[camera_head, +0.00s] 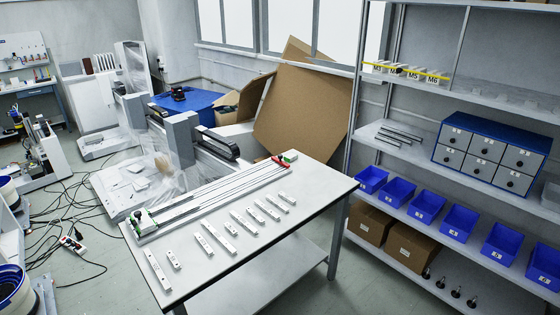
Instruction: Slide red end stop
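A long silver rail assembly (215,196) lies along the back edge of the white table, running from near left to far right. A small red part (278,160), which looks like the red end stop, sits at its far right end. It is beside a white and green end block (290,156), and I cannot tell whether they touch. Another green and white block (142,221) is at the near left end. Neither of my grippers shows in the head view.
Several light metal bars lie in a row on the white table (262,240) in front of the rail. A metal shelf with blue bins (427,206) and a drawer cabinet (490,150) stands to the right. Cardboard (302,112) leans behind. Cables cover the floor at left.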

